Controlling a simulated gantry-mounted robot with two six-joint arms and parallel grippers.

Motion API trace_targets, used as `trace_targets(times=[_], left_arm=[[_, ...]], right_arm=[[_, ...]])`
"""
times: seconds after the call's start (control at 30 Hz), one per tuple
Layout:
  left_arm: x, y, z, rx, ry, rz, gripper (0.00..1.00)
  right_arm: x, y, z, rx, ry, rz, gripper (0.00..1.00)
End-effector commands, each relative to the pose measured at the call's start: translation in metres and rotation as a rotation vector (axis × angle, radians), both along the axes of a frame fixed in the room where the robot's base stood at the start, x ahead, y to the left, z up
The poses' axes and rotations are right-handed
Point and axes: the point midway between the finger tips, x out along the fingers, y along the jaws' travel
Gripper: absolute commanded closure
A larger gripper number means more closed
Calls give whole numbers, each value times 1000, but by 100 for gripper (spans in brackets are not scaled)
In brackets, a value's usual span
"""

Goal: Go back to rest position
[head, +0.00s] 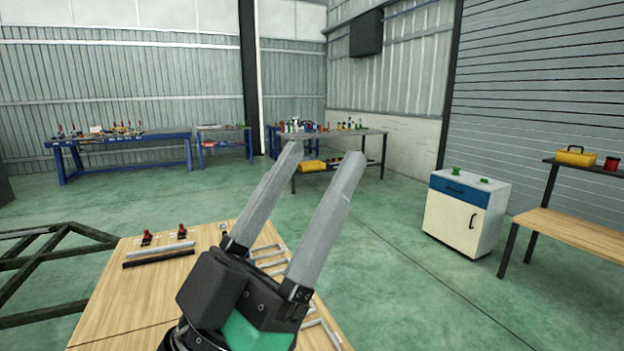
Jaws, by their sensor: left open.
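My left gripper (322,152) is in the middle of the head view, close to the camera. Its two long grey fingers point up and away and stand apart, with nothing between them. It is above the right part of a wooden table (130,305), and its dark body hides part of that table. My right gripper is not in view.
On the table lie a dark bar (158,258), small red-handled clamps (147,237) and several light metal brackets (268,254). A dark chassis frame (50,265) is at left. A white cabinet (466,215) and a wooden bench (575,232) stand right. Green floor between is clear.

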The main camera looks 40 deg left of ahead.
Motion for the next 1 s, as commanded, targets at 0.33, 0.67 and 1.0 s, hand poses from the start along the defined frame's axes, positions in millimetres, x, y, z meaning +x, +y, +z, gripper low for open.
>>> trace_targets(times=[0.33,0.67,1.0], left_arm=[[-7,-10,3,14,-3,-33,33],[-7,-10,108,12,-3,-32,33],[-7,-10,276,12,-3,-32,33]], right_arm=[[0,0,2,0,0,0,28],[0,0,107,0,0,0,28],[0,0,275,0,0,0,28]])
